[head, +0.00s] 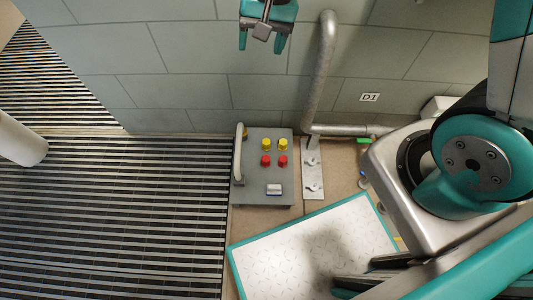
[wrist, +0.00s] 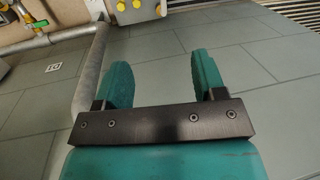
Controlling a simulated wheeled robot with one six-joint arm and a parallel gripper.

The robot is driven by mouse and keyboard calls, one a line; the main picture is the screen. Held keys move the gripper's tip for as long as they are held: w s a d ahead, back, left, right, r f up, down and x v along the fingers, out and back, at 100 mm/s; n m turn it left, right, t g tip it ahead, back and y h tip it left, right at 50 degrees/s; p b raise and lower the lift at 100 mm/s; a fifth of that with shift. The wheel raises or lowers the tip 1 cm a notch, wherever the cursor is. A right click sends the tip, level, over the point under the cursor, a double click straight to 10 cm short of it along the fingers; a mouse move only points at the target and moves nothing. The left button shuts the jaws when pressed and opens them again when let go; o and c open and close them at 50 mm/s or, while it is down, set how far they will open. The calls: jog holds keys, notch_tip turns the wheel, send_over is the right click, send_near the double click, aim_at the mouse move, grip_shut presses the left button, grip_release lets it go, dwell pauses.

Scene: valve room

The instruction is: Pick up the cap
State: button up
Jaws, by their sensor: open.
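I cannot single out the cap with certainty. A small silver piece (head: 273,189) with a light top lies on the lower part of a grey panel box (head: 252,150) in the head view; I cannot tell whether it is the cap. My gripper (head: 262,46), with teal fingers, is at the top of the head view, beyond the box and apart from it. In the wrist view my gripper (wrist: 160,66) has its fingers wide apart with nothing between them. Part of the box shows at that view's top edge (wrist: 141,12).
The box carries yellow knobs (head: 267,144) and red knobs (head: 266,160), with a handle (head: 238,152) on its left. A thick grey pipe (head: 319,75) rises right of the box. Slatted grating (head: 110,220) lies left. A green piece (head: 363,141) is at the right.

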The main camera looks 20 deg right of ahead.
jog(key=w+d+f+m+h+b, duration=0.15)
jog(key=f+b, duration=0.25)
jog(key=f, duration=0.6)
jog(key=w+f+m+y+b, duration=0.15)
jog(key=f+b, duration=0.25)
jog(key=f, duration=0.5)
jog(key=m+h+b, duration=0.2)
jog(key=m+b, duration=0.2)
jog(key=b, duration=0.6)
send_over(266, 141)
notch_tip(266, 141, down, 20)
jog(key=f+b, duration=0.2)
jog(key=f, duration=0.1)
jog(key=f+b, duration=0.2)
jog(key=f, duration=0.2)
jog(key=f+b, duration=0.2)
jog(key=f, duration=0.2)
jog(key=shift+s+a+b, duration=0.1)
jog(key=shift+s+b, duration=0.15)
jog(key=shift+b, duration=0.15)
notch_tip(266, 141, down, 6)
jog(key=b, duration=0.5)
jog(key=shift+w+f, duration=0.1)
jog(key=shift+w, duration=0.05)
jog(key=c, duration=1)
